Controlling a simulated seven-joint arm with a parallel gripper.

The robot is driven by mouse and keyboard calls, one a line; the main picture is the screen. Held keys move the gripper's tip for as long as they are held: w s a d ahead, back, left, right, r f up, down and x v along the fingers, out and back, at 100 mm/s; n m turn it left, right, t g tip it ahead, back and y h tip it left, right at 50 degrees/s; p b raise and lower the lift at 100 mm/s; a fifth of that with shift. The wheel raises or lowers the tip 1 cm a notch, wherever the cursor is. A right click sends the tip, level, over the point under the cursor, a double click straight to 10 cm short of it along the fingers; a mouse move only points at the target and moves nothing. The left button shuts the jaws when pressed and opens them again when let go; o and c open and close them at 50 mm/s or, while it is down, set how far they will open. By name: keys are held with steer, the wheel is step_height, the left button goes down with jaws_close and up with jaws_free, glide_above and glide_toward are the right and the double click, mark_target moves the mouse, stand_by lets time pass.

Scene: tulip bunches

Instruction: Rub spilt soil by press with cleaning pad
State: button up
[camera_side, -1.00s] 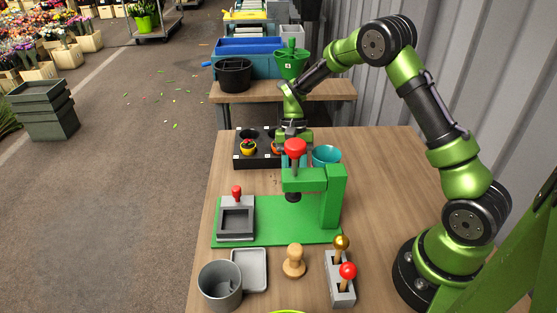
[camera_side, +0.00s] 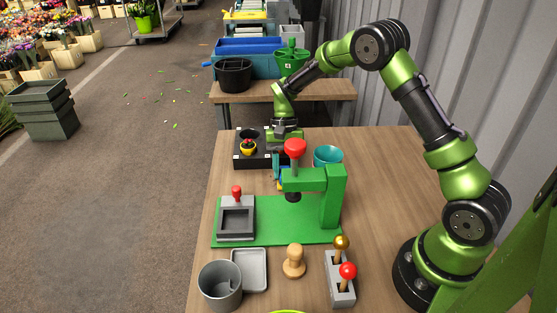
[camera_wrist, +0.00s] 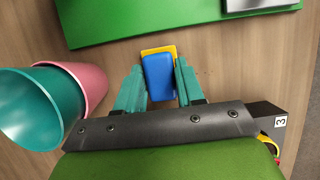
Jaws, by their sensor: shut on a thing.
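The cleaning pad (camera_wrist: 158,78) is blue with a yellow layer, held between the teal fingers of my gripper (camera_wrist: 158,70) in the wrist view. In the side view the pad (camera_side: 284,183) shows partly, behind the press, low at the table. My gripper (camera_side: 281,165) is just behind the green press (camera_side: 332,195) with its red knob. The pad is apart from the press base in the wrist view. A few faint dark specks, perhaps soil (camera_wrist: 207,72), lie on the wood right of the pad. I cannot tell whether the pad touches the table.
A teal pot (camera_side: 328,156) stands right of my gripper; a pink pot (camera_wrist: 88,82) is nested by it in the wrist view. A black tray (camera_side: 255,163) with a small flower pot is left. A wooden stamp (camera_side: 294,262) and grey cup (camera_side: 219,287) stand in front.

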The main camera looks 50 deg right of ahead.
steer(key=shift+w+a+f, duration=0.2)
steer(key=shift+w+a, duration=1)
steer(key=shift+w+a+f, duration=0.15)
steer(key=shift+w+a, duration=1)
steer(key=shift+a, duration=0.05)
steer(key=shift+w+d, duration=0.15)
steer(key=shift+d+r, duration=0.1)
steer(key=shift+d, duration=0.2)
steer(key=shift+s+d+r, duration=0.1)
steer(key=shift+s+d, duration=0.8)
steer(key=shift+d, duration=0.1)
steer(key=shift+s+d, duration=2.7)
steer(key=shift+s, duration=0.05)
steer(key=shift+w+a, duration=2.7)
steer(key=shift+w+a+f, duration=0.25)
steer(key=shift+w+a, duration=0.85)
steer(key=shift+a, duration=0.05)
